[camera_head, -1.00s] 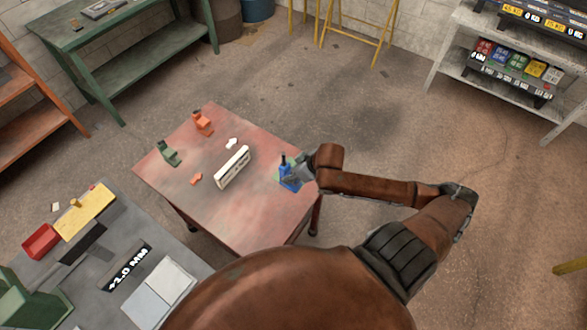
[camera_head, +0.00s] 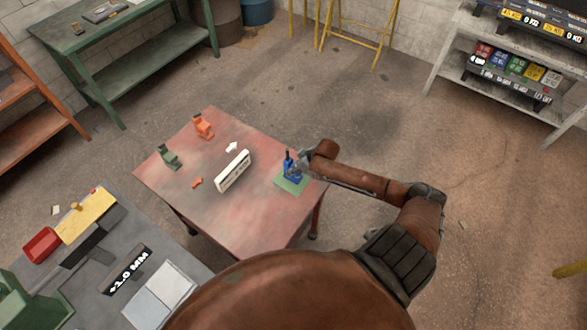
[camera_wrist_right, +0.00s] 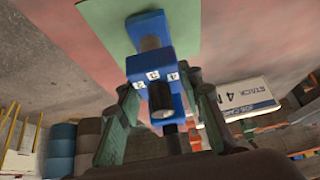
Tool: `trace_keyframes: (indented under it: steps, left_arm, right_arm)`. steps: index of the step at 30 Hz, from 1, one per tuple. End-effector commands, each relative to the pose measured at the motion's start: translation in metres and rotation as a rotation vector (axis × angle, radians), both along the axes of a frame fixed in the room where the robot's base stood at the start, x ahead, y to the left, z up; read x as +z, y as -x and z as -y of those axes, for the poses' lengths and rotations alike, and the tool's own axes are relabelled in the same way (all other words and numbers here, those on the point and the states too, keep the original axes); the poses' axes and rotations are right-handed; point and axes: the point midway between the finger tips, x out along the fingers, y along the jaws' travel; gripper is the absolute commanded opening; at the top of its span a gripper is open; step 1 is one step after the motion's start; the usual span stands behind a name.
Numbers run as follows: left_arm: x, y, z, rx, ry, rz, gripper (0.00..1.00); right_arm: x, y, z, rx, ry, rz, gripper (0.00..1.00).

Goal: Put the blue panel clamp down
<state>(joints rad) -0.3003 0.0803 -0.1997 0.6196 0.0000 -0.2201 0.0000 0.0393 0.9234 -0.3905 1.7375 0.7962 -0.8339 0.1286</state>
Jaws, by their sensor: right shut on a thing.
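The blue panel clamp (camera_head: 291,168) is upright at the right side of the reddish table (camera_head: 235,225), over the upper part of a green mat (camera_head: 291,185). My right gripper (camera_head: 303,160) is shut on it from the right. In the right wrist view the clamp (camera_wrist_right: 152,67) sits between the two fingers of the gripper (camera_wrist_right: 160,105), with the green mat (camera_wrist_right: 105,40) behind it. I cannot tell whether the clamp's base touches the mat. My left gripper is not in view.
A white lettered block (camera_head: 233,171) stands mid-table. An orange clamp (camera_head: 203,126), a green clamp (camera_head: 169,157), a white arrow (camera_head: 231,147) and a small orange piece (camera_head: 196,183) are further left. The table's front part is clear. A grey bench (camera_head: 90,270) adjoins at lower left.

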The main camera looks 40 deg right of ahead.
Motion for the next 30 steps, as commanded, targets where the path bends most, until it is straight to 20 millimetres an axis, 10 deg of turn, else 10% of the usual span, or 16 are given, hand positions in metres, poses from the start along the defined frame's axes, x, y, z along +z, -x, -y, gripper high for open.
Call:
trace_keyframes:
  steps: [13,14,30]
  left_arm:
    - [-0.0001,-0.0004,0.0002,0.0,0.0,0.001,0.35]
    - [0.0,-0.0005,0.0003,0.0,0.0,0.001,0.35]
    - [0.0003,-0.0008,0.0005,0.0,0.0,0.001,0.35]
  right_arm:
    - [-0.0075,-0.0013,0.0005,0.001,0.003,0.004,0.0]
    - [-0.0081,-0.0003,0.0005,0.001,0.003,0.002,0.36]
    - [-0.0054,-0.0004,0.0006,0.001,0.003,0.002,0.51]
